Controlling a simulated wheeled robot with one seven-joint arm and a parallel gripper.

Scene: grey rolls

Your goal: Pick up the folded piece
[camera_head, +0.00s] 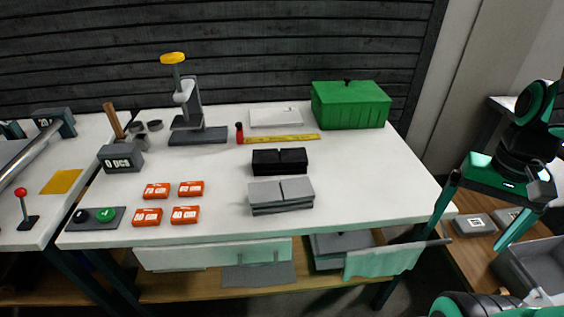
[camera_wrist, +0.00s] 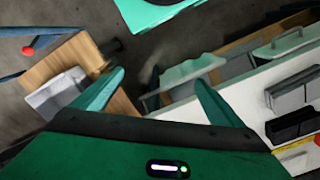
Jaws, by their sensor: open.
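I cannot tell which one the task means. Both also show at the right edge of the wrist view, the grey one (camera_wrist: 291,94) above the black one (camera_wrist: 290,127). My gripper (camera_head: 463,241) is open and empty, off the table's right end. In the wrist view its two fingers (camera_wrist: 160,76) are spread apart with nothing between them.
A green box (camera_head: 350,105) stands at the back right of the table. Several orange boxes (camera_head: 157,191) lie left of the folded pieces. A yellow ruler (camera_head: 282,139) lies behind them. Pale cloth (camera_head: 383,262) hangs below the front edge. A grey bin (camera_head: 535,268) stands at the right.

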